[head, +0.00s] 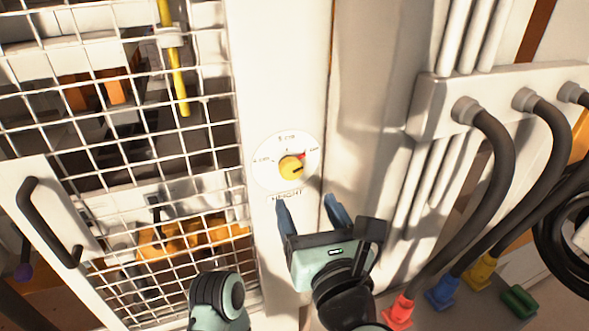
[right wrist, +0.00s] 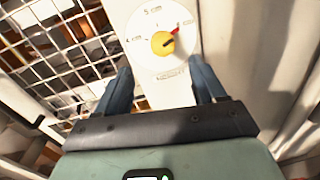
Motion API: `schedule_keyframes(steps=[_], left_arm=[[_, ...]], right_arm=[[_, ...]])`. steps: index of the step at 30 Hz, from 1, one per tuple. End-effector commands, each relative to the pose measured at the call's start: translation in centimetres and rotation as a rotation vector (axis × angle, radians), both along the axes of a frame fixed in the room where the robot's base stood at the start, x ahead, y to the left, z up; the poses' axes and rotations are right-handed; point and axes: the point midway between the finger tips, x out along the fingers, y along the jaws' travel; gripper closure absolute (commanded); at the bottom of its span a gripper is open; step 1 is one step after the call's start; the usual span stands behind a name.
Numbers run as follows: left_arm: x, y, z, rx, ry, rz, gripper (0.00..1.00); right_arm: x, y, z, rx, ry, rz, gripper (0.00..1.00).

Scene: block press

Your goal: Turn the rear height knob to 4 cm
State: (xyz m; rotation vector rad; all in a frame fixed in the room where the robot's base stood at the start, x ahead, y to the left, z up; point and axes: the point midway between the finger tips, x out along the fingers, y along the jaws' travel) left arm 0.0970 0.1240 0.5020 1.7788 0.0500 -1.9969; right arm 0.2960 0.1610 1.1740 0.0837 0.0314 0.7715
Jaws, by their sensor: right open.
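The yellow height knob (head: 291,168) sits at the centre of a round white dial (head: 268,177) on a pale upright panel. It also shows in the right wrist view (right wrist: 162,43). The dial has 4 cm at the left, 5 cm at the top and another mark at the upper right. A red pointer by the knob points to the upper right, away from 4 cm. My right gripper (head: 306,202) is open and empty just below the dial, its two blue fingers apart and pointing at it. The fingers are not around the knob. My left gripper is not in view.
A wire-mesh door (head: 120,128) with a black handle (head: 47,222) is left of the panel. Behind it are orange parts and a yellow rod (head: 178,85). At the right, thick dark hoses (head: 497,160) run down to coloured connectors. The space before the dial looks clear.

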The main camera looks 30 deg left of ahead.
Motion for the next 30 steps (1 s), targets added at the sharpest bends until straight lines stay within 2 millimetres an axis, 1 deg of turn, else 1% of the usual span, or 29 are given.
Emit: schedule_keyframes(steps=[1, 6, 9, 13, 18, 27, 28, 29, 30], left_arm=[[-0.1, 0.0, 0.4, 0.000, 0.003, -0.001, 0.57], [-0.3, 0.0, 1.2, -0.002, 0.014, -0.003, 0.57], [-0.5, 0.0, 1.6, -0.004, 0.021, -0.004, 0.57], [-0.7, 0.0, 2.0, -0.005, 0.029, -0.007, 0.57], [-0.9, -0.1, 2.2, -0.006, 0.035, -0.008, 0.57], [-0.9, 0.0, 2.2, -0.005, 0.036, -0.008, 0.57], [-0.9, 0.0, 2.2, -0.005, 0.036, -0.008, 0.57], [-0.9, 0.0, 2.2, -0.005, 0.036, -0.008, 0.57], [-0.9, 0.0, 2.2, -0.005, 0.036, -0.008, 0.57]], right_arm=[[0.8, 0.8, 0.0, -0.001, 0.005, 0.001, 0.31], [3.1, 3.1, 0.0, -0.002, 0.003, 0.001, 0.31], [4.4, 4.3, 0.1, -0.001, 0.003, 0.000, 0.31], [5.6, 5.5, 0.1, -0.002, 0.001, 0.000, 0.31], [6.5, 6.3, 0.0, -0.002, -0.001, -0.001, 0.31], [6.7, 6.4, -0.1, -0.002, -0.001, -0.002, 0.31], [6.7, 6.4, -0.1, -0.002, -0.001, -0.002, 0.37], [6.7, 6.4, -0.1, -0.002, -0.001, -0.002, 0.47], [6.7, 6.4, -0.1, -0.002, -0.001, -0.002, 0.60]])
